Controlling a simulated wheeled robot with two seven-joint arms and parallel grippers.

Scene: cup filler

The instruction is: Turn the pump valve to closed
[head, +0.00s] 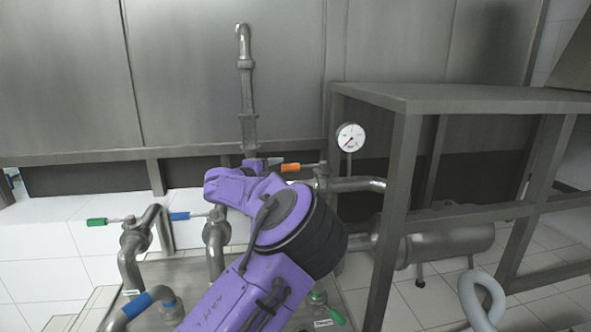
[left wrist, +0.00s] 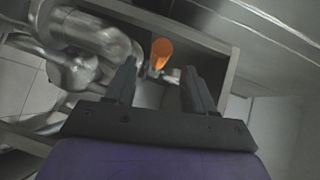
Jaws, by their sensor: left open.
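An orange-handled valve lever (head: 290,167) sits on the pipework just right of my left gripper in the head view. It also shows in the left wrist view (left wrist: 162,50), ahead of the fingers and roughly midway between them. My left gripper (left wrist: 155,85) is open and empty, with both dark fingers apart. In the head view my purple left arm hides most of that gripper and part of the pipes. A green lever (head: 97,222) and a blue lever (head: 180,216) are on pipes to the left. I cannot tell which lever is the pump valve. My right gripper is not in view.
A round pressure gauge (head: 350,137) stands above the pipe right of the orange lever. A grey metal frame table (head: 450,98) stands at the right, with a metal cylinder (head: 450,248) beneath it. A steel wall (head: 190,70) closes the back.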

